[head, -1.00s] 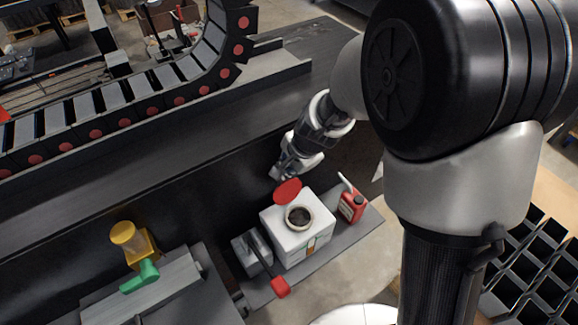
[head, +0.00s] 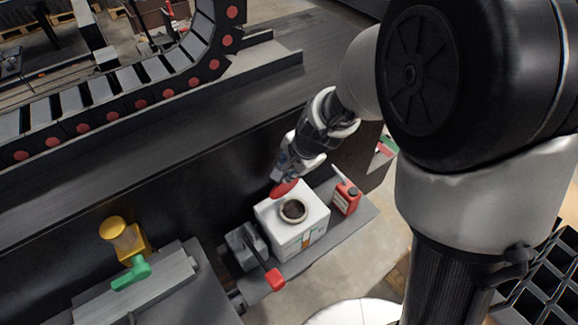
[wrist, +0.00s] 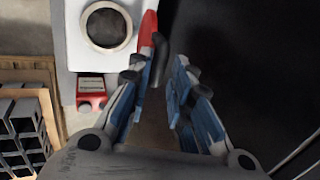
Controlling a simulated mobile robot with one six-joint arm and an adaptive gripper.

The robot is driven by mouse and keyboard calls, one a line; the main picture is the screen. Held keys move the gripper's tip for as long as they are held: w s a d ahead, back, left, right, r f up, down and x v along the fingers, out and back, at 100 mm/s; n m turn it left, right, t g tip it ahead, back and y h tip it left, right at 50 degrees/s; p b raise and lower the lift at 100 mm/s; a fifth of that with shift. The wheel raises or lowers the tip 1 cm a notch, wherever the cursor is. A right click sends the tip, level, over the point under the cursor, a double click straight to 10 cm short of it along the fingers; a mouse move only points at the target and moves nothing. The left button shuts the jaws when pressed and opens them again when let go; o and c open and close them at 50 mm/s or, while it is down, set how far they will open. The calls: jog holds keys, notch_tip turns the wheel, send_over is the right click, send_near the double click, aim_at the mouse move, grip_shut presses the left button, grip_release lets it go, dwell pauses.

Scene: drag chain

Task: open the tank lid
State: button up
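The white tank (head: 312,232) stands on a low grey ledge, its round dark opening (head: 293,210) uncovered. Its red lid (head: 284,188) is raised and tilted at the far edge of the opening. My gripper (head: 284,176) is just behind and above the lid; the head view does not show clearly whether they touch. In the wrist view the tank (wrist: 76,40) is at upper left and the lid (wrist: 149,28) is nearly edge-on beside the left finger. My gripper (wrist: 167,62) shows a gap between its fingers, with nothing clearly held.
A red bottle (head: 346,198) stands right of the tank. A grey block with a red-ended lever (head: 274,278) is at its left. A yellow and green valve (head: 130,250) is further left. The dark machine wall (head: 190,195) rises close behind. A black crate (wrist: 22,130) is at wrist-view left.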

jog(key=shift+r, duration=0.2)
jog(key=v, duration=1.1)
jog(key=shift+s+r, duration=0.2)
jog(key=shift+r, duration=0.15)
jog(key=s+d+f+n+h+b, duration=0.1)
jog(key=s+d+f+n+b, duration=0.1)
jog(key=s, duration=0.4)
jog(key=s+d+f+n+h+b, duration=0.1)
jog(key=s+d+f+n+b, duration=0.2)
jog(key=s+d+n+b, duration=0.2)
jog(key=s+d+f+n+b, duration=0.2)
jog(key=s+d+n+b, duration=0.1)
jog(key=s+b, duration=0.3)
jog(key=s+n, duration=0.1)
jog(key=s, duration=0.1)
jog(key=shift+s+d+f+t+h, duration=0.25)
jog(key=shift+s+t+h, duration=0.05)
jog(key=shift+t+h, duration=0.1)
